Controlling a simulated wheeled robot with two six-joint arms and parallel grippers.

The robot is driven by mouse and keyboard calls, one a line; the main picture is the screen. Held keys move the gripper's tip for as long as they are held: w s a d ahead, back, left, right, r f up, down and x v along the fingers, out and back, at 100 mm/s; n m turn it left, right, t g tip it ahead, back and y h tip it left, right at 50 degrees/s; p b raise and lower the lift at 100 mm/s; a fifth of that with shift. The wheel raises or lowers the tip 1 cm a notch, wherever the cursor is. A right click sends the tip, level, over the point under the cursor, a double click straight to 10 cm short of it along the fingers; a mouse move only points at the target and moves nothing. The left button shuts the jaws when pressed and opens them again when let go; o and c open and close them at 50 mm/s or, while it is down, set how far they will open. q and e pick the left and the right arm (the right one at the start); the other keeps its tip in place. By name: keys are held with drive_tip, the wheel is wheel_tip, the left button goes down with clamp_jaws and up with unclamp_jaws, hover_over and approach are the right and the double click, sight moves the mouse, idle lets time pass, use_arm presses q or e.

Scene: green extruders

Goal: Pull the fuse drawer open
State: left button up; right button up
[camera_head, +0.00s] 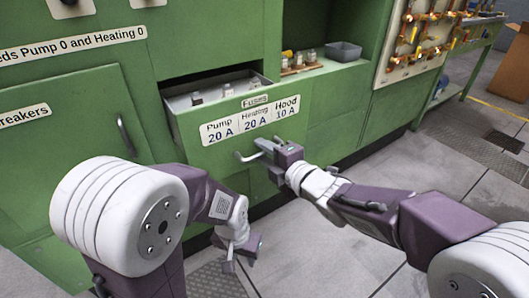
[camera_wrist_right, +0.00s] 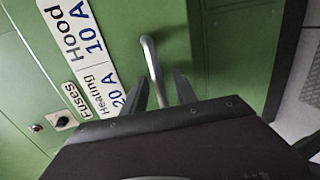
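The green fuse drawer (camera_head: 222,118) stands partly pulled out of the cabinet in the head view, with several fuses (camera_head: 225,90) showing inside. Its front carries a "Fuses" label and a bent metal handle (camera_head: 242,157). My right gripper (camera_head: 264,150) is at the right part of the handle. In the right wrist view its fingers (camera_wrist_right: 162,92) are apart, with the handle bar (camera_wrist_right: 151,60) running between them; a gap shows beside the bar. My left gripper (camera_head: 240,256) hangs low in front of the cabinet, empty, its fingers apart.
A green door (camera_head: 75,125) with its own handle is left of the drawer. A shelf niche at right holds a grey bin (camera_head: 344,51) and small parts on a rack (camera_head: 300,65). The floor (camera_head: 420,165) to the right is clear.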

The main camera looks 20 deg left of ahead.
drive_tip(key=p+v, duration=0.2)
drive_tip(key=v, duration=0.7)
drive_tip(key=shift+p, duration=0.35)
